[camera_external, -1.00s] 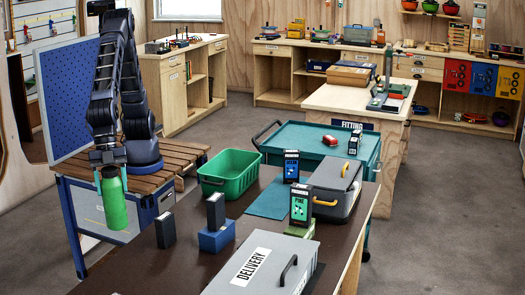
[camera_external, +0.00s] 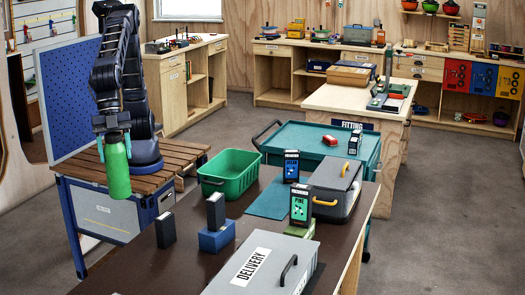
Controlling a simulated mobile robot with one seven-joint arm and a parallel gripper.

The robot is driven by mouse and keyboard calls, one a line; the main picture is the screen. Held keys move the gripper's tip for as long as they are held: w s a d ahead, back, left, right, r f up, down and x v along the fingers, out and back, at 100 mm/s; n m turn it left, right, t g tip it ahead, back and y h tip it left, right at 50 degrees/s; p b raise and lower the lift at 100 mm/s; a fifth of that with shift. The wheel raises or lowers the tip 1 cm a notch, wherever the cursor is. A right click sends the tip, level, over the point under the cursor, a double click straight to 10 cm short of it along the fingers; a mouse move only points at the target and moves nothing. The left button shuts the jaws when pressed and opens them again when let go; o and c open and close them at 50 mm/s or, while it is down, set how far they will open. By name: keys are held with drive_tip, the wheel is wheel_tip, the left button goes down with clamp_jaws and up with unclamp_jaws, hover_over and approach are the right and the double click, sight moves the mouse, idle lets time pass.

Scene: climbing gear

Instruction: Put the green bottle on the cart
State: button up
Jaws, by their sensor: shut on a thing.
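The green bottle (camera_external: 117,172) hangs upright in my gripper (camera_external: 114,137), which is shut on its top. The bottle is in front of the slatted wooden bench that bears my arm, left of the brown table. The teal cart (camera_external: 315,141) stands right of centre, behind the brown table. A red object (camera_external: 330,140) and a small dark box (camera_external: 354,143) are on its top, and much of the top is bare. My gripper and the bottle are well to the left of the cart, apart from it.
The brown table (camera_external: 185,262) bears a green bin (camera_external: 229,174), a grey toolbox (camera_external: 336,186), a grey DELIVERY case (camera_external: 262,266) and several dark upright boxes. The pale FITTING bench (camera_external: 335,97) is behind the cart. Open floor lies behind the green bin.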

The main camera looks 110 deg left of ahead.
drive_tip(key=w+a+n+t+y, duration=0.15)
drive_tip(key=w+a+n, duration=0.35)
drive_tip(key=w+a, duration=2.65)
drive_tip(key=w+a+n+y, duration=0.1)
drive_tip(key=w+a+n, duration=0.35)
drive_tip(key=a, duration=1.65)
drive_tip(key=w+a+n+y, duration=0.1)
drive_tip(key=w+a, duration=0.6)
drive_tip(key=a, duration=1.3)
drive_tip(key=s+a+n+y, duration=0.1)
drive_tip(key=s+a, duration=0.2)
drive_tip(key=a, duration=1)
drive_tip(key=s+a+n, duration=0.1)
drive_tip(key=s+a, duration=0.3)
drive_tip(key=a, duration=0.9)
drive_tip(key=s+a+n+y, duration=0.1)
drive_tip(key=s+a+n, duration=0.15)
drive_tip(key=a, duration=1.05)
drive_tip(key=s+a+n+g, duration=0.1)
drive_tip(key=s+a+n, duration=0.1)
drive_tip(key=s+a, duration=1.2)
drive_tip(key=s+a+n, duration=0.1)
drive_tip(key=s+a, duration=1.1)
drive_tip(key=a, duration=0.4)
wheel_tip(320, 180, down, 25)
drive_tip(key=shift+w+y, duration=0.4)
drive_tip(key=shift+y, duration=0.05)
drive_tip(key=shift+f, duration=0.15)
